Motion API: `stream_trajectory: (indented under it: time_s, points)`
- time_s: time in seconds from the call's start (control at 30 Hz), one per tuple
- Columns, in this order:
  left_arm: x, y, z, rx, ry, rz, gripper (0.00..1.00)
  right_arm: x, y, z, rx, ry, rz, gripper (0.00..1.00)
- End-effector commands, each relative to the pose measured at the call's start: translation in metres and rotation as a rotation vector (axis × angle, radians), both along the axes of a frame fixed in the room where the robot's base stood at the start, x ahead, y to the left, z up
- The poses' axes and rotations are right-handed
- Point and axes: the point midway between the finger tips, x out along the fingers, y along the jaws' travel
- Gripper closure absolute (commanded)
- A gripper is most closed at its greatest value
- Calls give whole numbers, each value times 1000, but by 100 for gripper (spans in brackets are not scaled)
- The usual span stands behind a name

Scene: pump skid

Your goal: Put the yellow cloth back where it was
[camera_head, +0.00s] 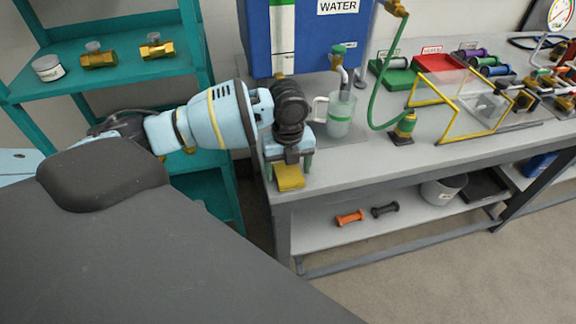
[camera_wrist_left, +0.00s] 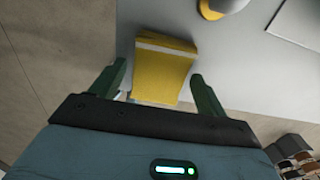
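The yellow cloth (camera_head: 289,178) is a folded pad with a paler stripe, at the front left corner of the grey bench. It also shows in the left wrist view (camera_wrist_left: 163,72). My left gripper (camera_head: 289,170) points down at it. In the left wrist view its dark green fingers (camera_wrist_left: 158,73) are spread, one on each side of the cloth. A small gap shows at the left finger; whether the right finger touches cannot be told. In the head view my wrist hides the cloth's back part. My right gripper is not in view.
A brass nozzle (camera_head: 403,127) with a green hose and a yellow-framed clear guard (camera_head: 455,100) stand farther right. Teal shelves (camera_head: 110,20) are left.

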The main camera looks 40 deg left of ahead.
Motion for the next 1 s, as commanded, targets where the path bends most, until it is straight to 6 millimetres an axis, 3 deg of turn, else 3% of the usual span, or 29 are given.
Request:
stream_trajectory:
  time_s: [0.33,0.47,1.0]
  points:
    - [0,0,1,0,0,0,17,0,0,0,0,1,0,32]
    - [1,0,10,-1,-2,1,17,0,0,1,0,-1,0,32]
    - [1,0,107,-1,-3,1,17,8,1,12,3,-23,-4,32]
